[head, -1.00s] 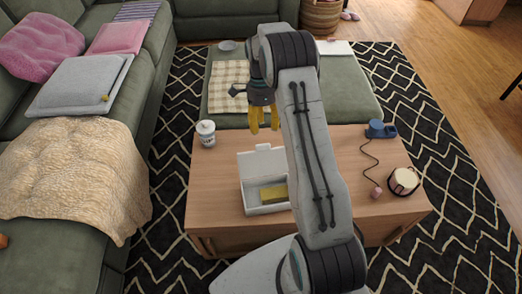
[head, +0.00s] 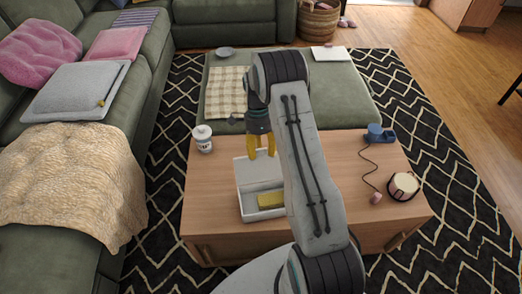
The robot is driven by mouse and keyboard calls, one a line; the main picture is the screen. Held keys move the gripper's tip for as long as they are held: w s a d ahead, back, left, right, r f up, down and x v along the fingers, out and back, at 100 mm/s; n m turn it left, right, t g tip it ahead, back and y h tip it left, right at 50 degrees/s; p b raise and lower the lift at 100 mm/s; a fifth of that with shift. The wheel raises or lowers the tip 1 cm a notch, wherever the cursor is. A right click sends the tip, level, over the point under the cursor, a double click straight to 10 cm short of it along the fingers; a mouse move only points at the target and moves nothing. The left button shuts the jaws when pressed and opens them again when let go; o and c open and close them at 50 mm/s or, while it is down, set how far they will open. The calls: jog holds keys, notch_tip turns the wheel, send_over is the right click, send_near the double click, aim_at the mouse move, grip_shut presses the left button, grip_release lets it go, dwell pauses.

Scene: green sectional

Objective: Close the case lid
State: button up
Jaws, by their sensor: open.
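The white case (head: 262,213) stands on the wooden coffee table, with a yellow block (head: 270,200) inside. Its lid (head: 246,171) is raised at the back of the case. My gripper (head: 261,156) has yellow fingers that point down, open and empty. The fingertips overlap the top edge of the lid in the picture; I cannot tell whether they touch it or are behind it. My arm hides the right side of the case and lid.
The coffee table (head: 215,232) also bears a white cup (head: 202,140) at left, and at right a blue device (head: 378,134), a corded pink thing (head: 376,198) and a round drum-like object (head: 403,186). A green ottoman (head: 345,95) stands behind. The table's front left is clear.

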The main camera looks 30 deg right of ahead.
grip_shut()
dwell(0.5)
